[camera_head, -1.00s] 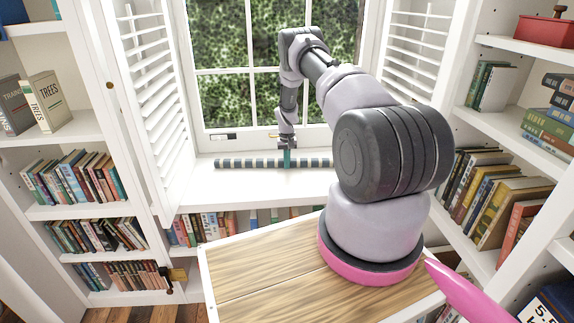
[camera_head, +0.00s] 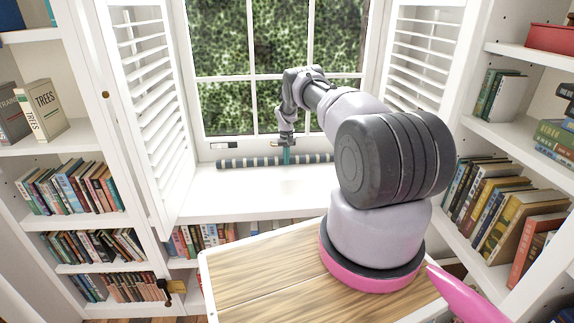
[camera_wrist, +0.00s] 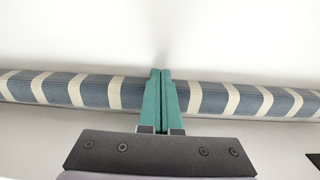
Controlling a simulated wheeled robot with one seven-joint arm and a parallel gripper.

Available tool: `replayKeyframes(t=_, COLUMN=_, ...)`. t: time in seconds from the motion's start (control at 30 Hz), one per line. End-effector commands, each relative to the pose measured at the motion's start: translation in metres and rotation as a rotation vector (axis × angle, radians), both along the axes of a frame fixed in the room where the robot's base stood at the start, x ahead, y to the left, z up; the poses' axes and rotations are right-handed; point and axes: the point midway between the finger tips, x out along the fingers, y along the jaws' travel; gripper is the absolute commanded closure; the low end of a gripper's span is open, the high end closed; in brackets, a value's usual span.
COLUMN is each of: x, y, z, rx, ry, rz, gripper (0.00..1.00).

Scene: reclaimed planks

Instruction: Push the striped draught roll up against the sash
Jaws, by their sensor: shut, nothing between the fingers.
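The draught roll (camera_head: 247,162), striped blue-grey and cream, lies lengthwise along the back of the white sill at the foot of the window sash (camera_head: 239,147). My gripper (camera_head: 287,156) is shut and empty, its teal fingers pointing down at the roll's near side, around its middle. In the wrist view the fingers (camera_wrist: 161,72) cross in front of the roll (camera_wrist: 215,98) and hide a short part of it. The roll looks straight there, with the pale grey sash face (camera_wrist: 50,118) right along its far edge. Whether it touches all along cannot be told.
The sill (camera_head: 240,185) in front of the roll is clear. White louvred shutters (camera_head: 150,110) stand open on both sides. Bookshelves (camera_head: 75,225) flank the window.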

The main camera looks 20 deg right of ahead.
Motion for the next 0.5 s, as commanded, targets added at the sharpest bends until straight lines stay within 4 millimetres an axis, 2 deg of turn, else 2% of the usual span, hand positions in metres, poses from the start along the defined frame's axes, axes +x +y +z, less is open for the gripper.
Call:
replayKeyframes(t=0.2, x=0.018, y=-0.006, z=-0.002, rx=-0.002, ry=-0.003, rz=0.0, gripper=1.0)
replayKeyframes(t=0.5, x=0.026, y=-0.007, z=0.001, rx=0.001, ry=-0.001, rz=0.001, gripper=1.0)
